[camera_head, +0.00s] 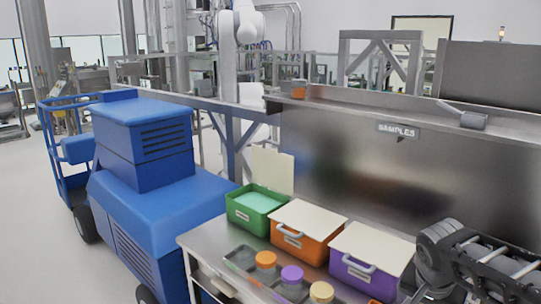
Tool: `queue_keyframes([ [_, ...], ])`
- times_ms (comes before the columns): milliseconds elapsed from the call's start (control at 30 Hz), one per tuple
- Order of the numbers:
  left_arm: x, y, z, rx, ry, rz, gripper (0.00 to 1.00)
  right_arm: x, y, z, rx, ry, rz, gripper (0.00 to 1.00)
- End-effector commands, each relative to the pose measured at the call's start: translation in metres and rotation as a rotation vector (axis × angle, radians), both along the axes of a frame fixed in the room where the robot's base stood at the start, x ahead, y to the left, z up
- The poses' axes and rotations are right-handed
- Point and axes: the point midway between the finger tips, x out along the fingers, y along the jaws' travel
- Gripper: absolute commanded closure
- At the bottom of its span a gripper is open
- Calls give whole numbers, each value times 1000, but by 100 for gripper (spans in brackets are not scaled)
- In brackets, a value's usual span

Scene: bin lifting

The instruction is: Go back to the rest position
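My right arm (450,262) comes in at the lower right corner, grey and black, beside the purple bin (352,268). Its fingertips cannot be made out, so whether that gripper is open or shut is unclear. My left arm and gripper are not in view. The purple bin and the orange bin (289,243) have cream lids lying on top. The green bin (246,217) has its cream lid (272,168) raised upright behind it and shows a pale green inside.
The bins stand on a metal bench (204,243) before a steel back panel with a SAMPLES sign (398,131). A dark tray (241,258) in front holds orange- (266,258), purple- (292,273) and yellow-capped (321,291) jars. A blue wheeled machine (160,200) stands close at left.

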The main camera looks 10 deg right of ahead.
Motion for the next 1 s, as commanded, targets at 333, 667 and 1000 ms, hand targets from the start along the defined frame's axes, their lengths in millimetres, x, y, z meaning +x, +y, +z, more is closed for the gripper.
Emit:
queue_keyframes([
  [333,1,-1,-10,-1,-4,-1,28,19,37,-61,64,38,136,16],
  [667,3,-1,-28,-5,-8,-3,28,32,111,-174,200,89,360,16],
  [1000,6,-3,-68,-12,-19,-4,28,-35,257,-388,465,130,658,16],
])
